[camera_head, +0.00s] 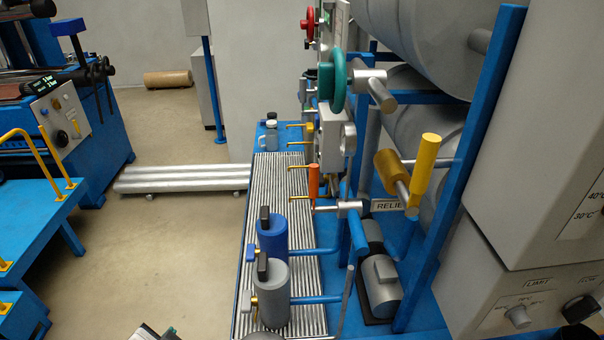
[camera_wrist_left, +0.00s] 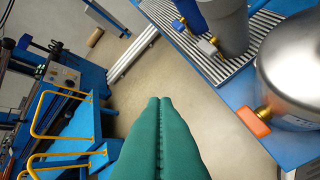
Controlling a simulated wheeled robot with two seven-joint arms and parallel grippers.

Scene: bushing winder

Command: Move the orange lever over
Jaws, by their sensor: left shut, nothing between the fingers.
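The orange lever (camera_head: 313,182) stands upright in the head view, on a grey valve body on the pipework right of the grated tray. An orange handle (camera_wrist_left: 253,122) on a brass fitting beside a silver vessel shows in the left wrist view; I cannot tell if it is the same lever. My left gripper (camera_wrist_left: 159,99) has its two green fingers pressed together, empty, over bare floor. It is well apart from the orange handle. In the head view only a small part of what seems to be this gripper (camera_head: 156,333) shows at the bottom edge. My right gripper is not in view.
A blue cylinder (camera_head: 272,241) and a grey cylinder (camera_head: 273,295) stand on the grated tray (camera_head: 262,180). A yellow handle (camera_head: 423,170), a green handwheel (camera_head: 332,86) and a blue post (camera_head: 460,165) stand right of the lever. The floor (camera_head: 150,240) left of the tray is clear.

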